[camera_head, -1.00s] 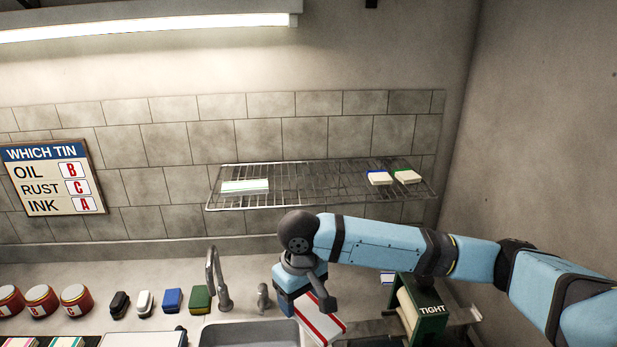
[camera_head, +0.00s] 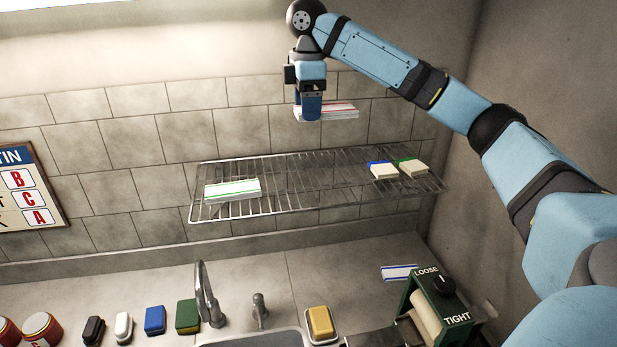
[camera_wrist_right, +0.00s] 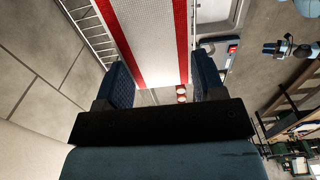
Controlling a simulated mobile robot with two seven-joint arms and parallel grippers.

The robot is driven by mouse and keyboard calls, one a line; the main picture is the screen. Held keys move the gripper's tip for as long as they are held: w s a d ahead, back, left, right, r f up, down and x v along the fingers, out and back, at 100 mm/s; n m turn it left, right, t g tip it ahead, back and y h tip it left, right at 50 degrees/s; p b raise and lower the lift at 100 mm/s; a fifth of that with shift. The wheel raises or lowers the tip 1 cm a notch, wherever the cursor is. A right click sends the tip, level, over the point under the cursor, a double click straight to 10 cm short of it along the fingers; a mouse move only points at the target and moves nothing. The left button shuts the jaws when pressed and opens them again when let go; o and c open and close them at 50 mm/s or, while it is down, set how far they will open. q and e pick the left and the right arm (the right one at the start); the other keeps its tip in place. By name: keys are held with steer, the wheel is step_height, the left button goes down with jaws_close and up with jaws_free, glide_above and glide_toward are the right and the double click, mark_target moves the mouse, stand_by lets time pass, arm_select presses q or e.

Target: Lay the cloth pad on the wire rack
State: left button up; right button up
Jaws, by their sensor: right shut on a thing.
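My right gripper (camera_head: 310,112) is shut on a white cloth pad with red stripes (camera_head: 341,109). It holds the pad raised, above the wire rack (camera_head: 290,187) in the head view. In the right wrist view the pad (camera_wrist_right: 150,35) extends out from between the two fingers (camera_wrist_right: 163,85). The wire rack is fixed along the tiled wall. A white pad with green stripes (camera_head: 232,188) lies on its left part. The middle of the rack is bare. My left gripper is not in view.
Below are a sink with a faucet (camera_head: 207,295), a yellow sponge in a dish (camera_head: 320,324), and a green roller device (camera_head: 433,310) marked loose and tight. A blue-striped pad (camera_head: 399,272) lies behind it. Several brushes and blocks stand left of the faucet.

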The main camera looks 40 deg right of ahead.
glide_above(308, 191)
step_height(308, 191, down, 13)
steer(key=shift+f, duration=0.1)
step_height(308, 191, down, 5)
steer(key=shift+f, duration=0.2)
steer(key=o, duration=0.7)
steer(key=shift+o, duration=1.1)
steer(key=shift+f, duration=0.1)
